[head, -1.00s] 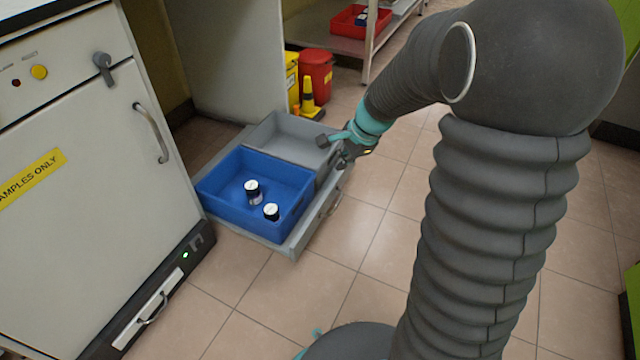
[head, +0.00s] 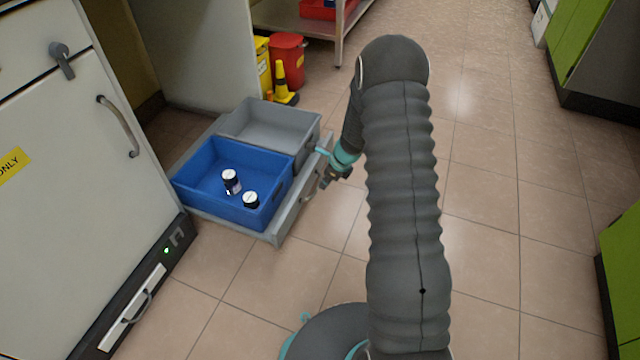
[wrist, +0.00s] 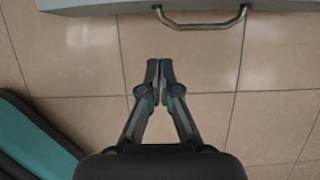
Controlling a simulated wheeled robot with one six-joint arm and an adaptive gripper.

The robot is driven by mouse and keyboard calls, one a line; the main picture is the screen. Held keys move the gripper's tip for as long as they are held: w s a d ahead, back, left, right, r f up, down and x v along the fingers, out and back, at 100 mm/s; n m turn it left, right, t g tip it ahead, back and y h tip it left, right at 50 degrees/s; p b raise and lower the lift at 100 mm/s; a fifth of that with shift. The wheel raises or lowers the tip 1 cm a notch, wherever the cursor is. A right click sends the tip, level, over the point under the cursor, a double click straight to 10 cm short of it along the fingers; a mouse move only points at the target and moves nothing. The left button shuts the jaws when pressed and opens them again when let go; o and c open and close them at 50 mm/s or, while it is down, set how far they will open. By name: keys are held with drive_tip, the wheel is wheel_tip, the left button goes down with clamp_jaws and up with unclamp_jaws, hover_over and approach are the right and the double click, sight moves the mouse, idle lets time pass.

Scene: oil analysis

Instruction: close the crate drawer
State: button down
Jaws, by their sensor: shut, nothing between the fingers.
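The crate drawer (head: 277,233) is a low grey drawer pulled out over the floor at the left of the head view. It holds a blue crate (head: 222,207) and an empty-looking grey crate (head: 268,128). My gripper (head: 324,184) is just outside the drawer front, to its right. In the wrist view my gripper (wrist: 160,66) has its fingertips together and nothing between them. The drawer front (wrist: 105,4) and its metal bar handle (wrist: 202,25) lie ahead of the fingertips, apart from them in that picture.
A white cabinet (head: 80,190) is at the left. A red bin (head: 287,60) and a yellow cone (head: 281,80) stand behind the drawer. The tiled floor to the right is open.

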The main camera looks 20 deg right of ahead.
sight(300, 198)
drive_tip(key=w+a+f, duration=0.1)
drive_tip(key=f, duration=0.1)
drive_tip(key=w+a+f+b, duration=0.1)
drive_tip(key=a+f, duration=0.1)
drive_tip(key=f, duration=0.1)
drive_tip(key=w+a+f, duration=0.1)
drive_tip(key=f, duration=0.1)
drive_tip(key=shift+w+a+f, duration=0.1)
drive_tip(key=shift+a+f, duration=0.05)
drive_tip(key=shift+a, duration=0.1)
drive_tip(key=shift+w+a, duration=0.45)
drive_tip(key=shift+a, duration=0.1)
